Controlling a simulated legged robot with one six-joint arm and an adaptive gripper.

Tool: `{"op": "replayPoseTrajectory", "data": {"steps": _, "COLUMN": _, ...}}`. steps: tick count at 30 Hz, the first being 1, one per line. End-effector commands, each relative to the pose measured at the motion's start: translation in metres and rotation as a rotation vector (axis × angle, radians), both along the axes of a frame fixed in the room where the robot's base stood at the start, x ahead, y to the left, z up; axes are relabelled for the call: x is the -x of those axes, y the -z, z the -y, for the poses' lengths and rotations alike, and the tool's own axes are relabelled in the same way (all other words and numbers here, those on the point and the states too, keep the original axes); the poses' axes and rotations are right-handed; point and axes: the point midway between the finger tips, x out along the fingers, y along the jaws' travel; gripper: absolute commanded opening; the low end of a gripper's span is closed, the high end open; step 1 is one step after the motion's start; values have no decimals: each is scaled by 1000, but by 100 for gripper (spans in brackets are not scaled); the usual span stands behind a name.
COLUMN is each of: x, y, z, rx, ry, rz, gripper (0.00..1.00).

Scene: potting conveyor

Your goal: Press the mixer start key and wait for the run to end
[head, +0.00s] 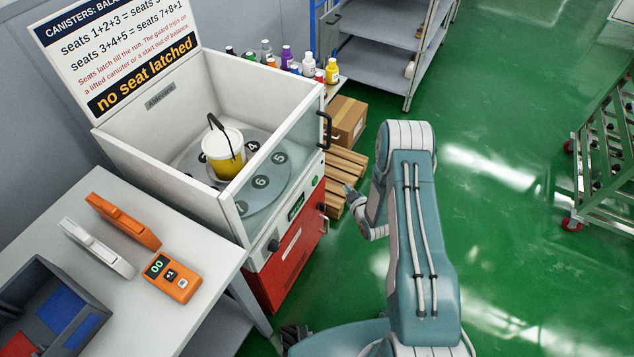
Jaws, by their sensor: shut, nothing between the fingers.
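The mixer (160,135) is a white open-topped cabinet with a clear front guard panel and a red lower door. On its turntable (235,202), with numbered seats, stands a white canister (221,138) with a yellow band and a raised black handle. The sign above (115,45) reads "no seat latched". The front strip (287,228) carries a small green-lit display (296,207), a dark knob (274,245) and a small green spot (315,180); which is the start key I cannot tell. My gripper (351,197) is shut and empty, right of this strip, apparently apart from it.
A table (120,262) at left holds an orange handheld unit (170,276) showing "00", orange and white tools, and a dark bin (45,312). Wooden pallets (342,175) and a cardboard box (347,122) lie behind my gripper. A wheeled rack (606,150) stands right; green floor between is clear.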

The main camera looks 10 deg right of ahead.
Motion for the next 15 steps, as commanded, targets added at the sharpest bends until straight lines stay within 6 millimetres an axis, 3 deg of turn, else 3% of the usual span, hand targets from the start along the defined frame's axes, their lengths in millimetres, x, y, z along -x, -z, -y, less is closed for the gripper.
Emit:
{"op": "replayPoseTrajectory", "data": {"steps": 4, "x": 9, "y": 16, "z": -1, "rx": -8, "ry": -6, "rz": 21, "gripper": 0}}
{"op": "replayPoseTrajectory", "data": {"steps": 15, "x": 11, "y": 18, "z": -2, "rx": -8, "ry": -8, "rz": 26, "gripper": 0}}
